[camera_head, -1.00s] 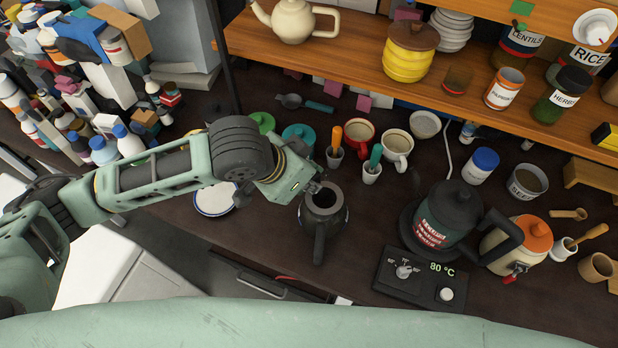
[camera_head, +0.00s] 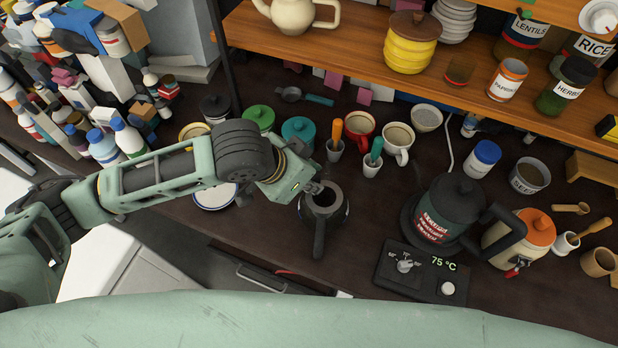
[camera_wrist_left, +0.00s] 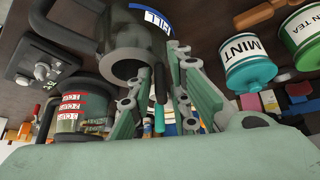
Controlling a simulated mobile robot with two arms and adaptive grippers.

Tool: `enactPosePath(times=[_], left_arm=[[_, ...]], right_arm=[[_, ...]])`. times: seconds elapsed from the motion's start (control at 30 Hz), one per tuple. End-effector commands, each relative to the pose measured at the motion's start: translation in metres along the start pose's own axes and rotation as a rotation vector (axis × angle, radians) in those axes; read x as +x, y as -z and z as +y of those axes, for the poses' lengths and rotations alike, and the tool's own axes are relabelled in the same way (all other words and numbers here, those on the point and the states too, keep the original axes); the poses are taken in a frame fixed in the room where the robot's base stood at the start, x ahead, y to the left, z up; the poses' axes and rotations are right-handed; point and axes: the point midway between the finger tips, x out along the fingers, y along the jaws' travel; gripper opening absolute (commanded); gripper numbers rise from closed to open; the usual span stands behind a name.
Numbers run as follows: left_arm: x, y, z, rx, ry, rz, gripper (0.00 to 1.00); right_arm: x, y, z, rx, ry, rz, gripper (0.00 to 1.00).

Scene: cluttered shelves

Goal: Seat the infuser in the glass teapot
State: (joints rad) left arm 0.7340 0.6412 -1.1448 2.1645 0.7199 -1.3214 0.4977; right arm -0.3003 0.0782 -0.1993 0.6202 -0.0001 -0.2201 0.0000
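A dark pot (camera_head: 322,207), apparently the glass teapot, stands upright on the counter with its round mouth uncovered and its handle towards me. It also shows in the left wrist view (camera_wrist_left: 150,45), with a blue and white mark on its side. My left gripper (camera_head: 314,188) is at the rim of its mouth on the far left side. In the left wrist view the fingers (camera_wrist_left: 162,65) stand apart, with a gap between them. Whether they touch the pot cannot be told. I cannot pick out the infuser; the pot's inside is dark. My right gripper is not in view.
A dark kettle (camera_head: 445,215) stands to the right, behind a control panel (camera_head: 420,272) reading 75 °C. Cups with orange and teal handled tools (camera_head: 373,160), mugs (camera_head: 398,142) and jars (camera_head: 298,133) crowd behind the pot.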

Motion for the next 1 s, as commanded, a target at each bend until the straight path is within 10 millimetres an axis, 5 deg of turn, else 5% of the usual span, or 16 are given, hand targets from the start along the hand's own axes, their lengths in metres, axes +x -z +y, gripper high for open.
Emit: enactPosePath(times=[0.47,1.0], left_arm=[[-0.004,0.000,0.000,-0.001,0.001,0.000,0.31],[-0.101,0.001,-0.001,0.000,0.002,0.002,0.31]], right_arm=[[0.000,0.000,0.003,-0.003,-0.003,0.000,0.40],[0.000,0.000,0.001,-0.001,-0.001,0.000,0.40]])
